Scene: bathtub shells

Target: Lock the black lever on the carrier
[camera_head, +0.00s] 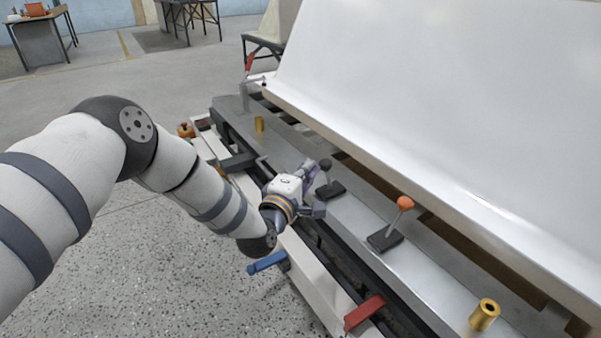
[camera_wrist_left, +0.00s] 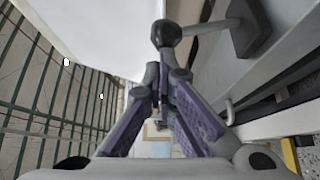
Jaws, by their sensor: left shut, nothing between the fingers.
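The black lever (camera_head: 325,165) has a round black knob and a dark base plate on the grey top rail of the carrier (camera_head: 425,285). In the left wrist view its knob (camera_wrist_left: 166,33) is just past my fingertips, with the stem running right to the base. My left gripper (camera_head: 313,172) is at the near side of the knob. In the left wrist view its purple fingers (camera_wrist_left: 164,75) meet at the tips with nothing held. Whether they touch the knob I cannot tell. My right gripper is not in view.
A large white tub shell (camera_head: 450,100) rises behind the rail. An orange-knobbed lever (camera_head: 404,203) stands right of the black one. Brass cylinders (camera_head: 484,315) stand on the rail. A blue handle (camera_head: 266,263) and a red handle (camera_head: 364,312) stick out in front.

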